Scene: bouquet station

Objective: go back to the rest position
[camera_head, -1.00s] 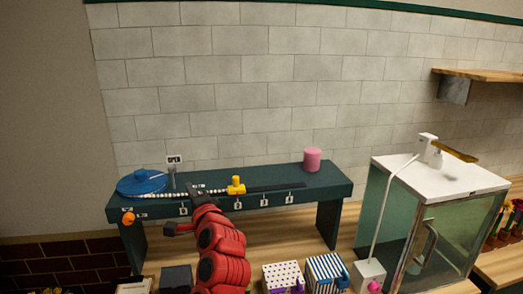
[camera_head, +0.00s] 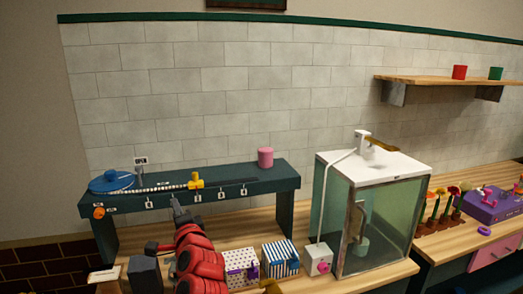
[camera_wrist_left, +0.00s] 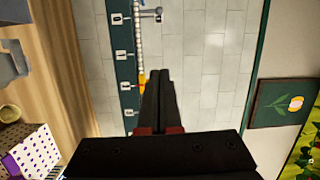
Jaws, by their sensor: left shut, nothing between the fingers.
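My left arm (camera_head: 195,262) is red and rises from the bottom of the head view. My left gripper (camera_head: 177,207) is dark, shut and empty, in front of the dark green raised bench. In the left wrist view its two fingers (camera_wrist_left: 160,95) lie close together with nothing between them. The yellow slider (camera_head: 195,181) sits on the bench's rail, just above and right of the fingertips in the head view. In the left wrist view the slider (camera_wrist_left: 142,80) shows partly behind the fingers. My right gripper is not in view.
The dark green bench (camera_head: 285,182) carries a blue disc (camera_head: 111,181) and a pink cylinder (camera_head: 265,157). A dotted box (camera_head: 240,267) and a striped box (camera_head: 280,258) stand right of my arm.

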